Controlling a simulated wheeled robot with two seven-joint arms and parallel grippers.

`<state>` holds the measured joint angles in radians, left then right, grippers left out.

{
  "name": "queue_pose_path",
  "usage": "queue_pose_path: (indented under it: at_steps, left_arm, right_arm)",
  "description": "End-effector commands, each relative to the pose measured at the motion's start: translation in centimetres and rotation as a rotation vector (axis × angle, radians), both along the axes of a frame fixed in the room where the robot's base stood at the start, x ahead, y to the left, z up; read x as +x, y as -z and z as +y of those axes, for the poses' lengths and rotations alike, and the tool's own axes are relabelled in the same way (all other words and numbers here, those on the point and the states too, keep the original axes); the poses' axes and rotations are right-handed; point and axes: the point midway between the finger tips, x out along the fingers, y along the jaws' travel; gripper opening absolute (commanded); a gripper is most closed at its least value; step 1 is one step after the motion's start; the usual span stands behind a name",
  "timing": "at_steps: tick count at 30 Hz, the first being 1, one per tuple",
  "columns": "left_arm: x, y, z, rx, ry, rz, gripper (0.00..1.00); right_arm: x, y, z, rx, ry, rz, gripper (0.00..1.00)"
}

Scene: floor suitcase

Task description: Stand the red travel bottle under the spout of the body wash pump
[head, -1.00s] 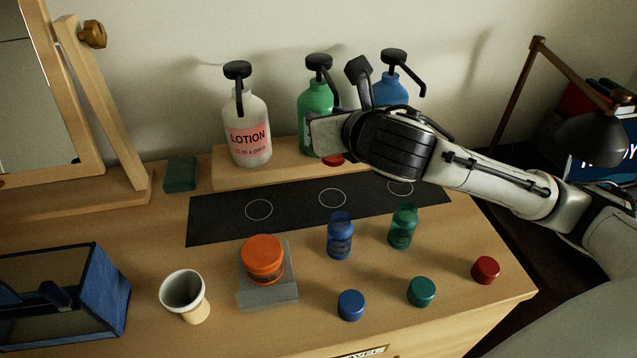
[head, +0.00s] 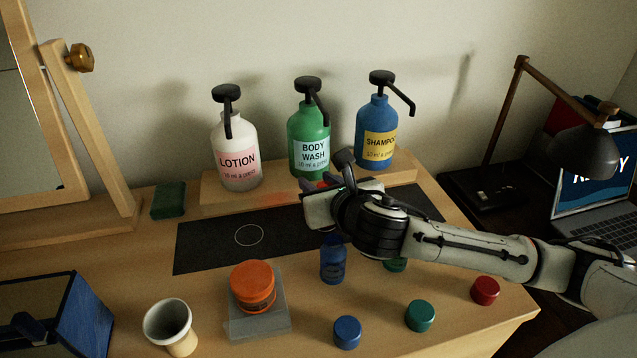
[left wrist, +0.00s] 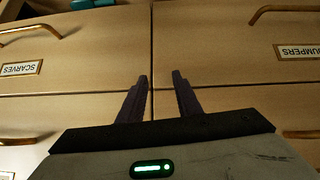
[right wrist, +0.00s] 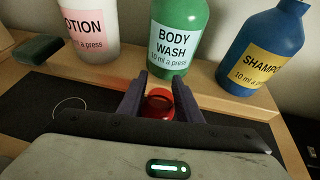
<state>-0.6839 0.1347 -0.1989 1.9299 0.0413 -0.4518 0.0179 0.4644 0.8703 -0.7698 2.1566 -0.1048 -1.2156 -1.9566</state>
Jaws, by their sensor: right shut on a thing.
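The red travel bottle (right wrist: 158,104) is between the fingers of my right gripper (right wrist: 160,92), which is shut on it. It is directly in front of the body wash pump, and whether its base touches the mat is hidden. In the head view my right gripper (head: 318,186) is low over the dark mat (head: 205,243) and hides most of the bottle. The green body wash pump (head: 309,140) stands on the wooden shelf, its black spout (head: 321,107) pointing forward. My left gripper (left wrist: 160,98) is open and empty before the drawer fronts.
Lotion (head: 236,150) and shampoo (head: 376,132) pumps flank the body wash on the shelf (head: 220,200). Blue (head: 333,262) and green (head: 395,265) travel bottles stand under my right arm. Loose caps, an orange-lidded jar (head: 252,285) and a white cup (head: 170,325) are nearer.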

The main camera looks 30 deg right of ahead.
Motion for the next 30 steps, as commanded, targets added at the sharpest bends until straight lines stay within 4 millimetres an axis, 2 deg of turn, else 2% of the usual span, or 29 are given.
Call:
queue_pose_path:
  at_steps: [4,5,8,20,23,30]
  left_arm:
    - [0.4,-0.3,0.0,-0.001,0.0,-0.009,0.31]
    - [0.4,-0.3,-0.1,-0.002,-0.001,-0.009,0.31]
    - [0.4,-0.3,0.0,-0.002,-0.001,-0.009,0.31]
    - [-0.1,0.0,0.1,0.0,-0.003,0.002,0.31]
    - [-0.2,0.1,0.1,0.001,-0.004,0.007,0.31]
    - [-0.3,-0.2,0.3,0.002,-0.006,0.008,0.31]
  right_arm:
    - [0.0,0.3,0.0,0.0,0.001,0.001,0.1]
    - [0.0,0.3,0.0,0.0,0.001,0.001,0.33]
    - [0.0,0.3,0.0,0.0,0.001,0.0,0.5]
    - [-0.3,-0.3,0.0,-0.001,0.0,-0.001,0.5]
    - [-1.5,-0.8,0.2,-0.001,-0.001,0.0,0.5]
    - [-6.7,-2.9,1.0,-0.001,-0.004,0.0,0.5]
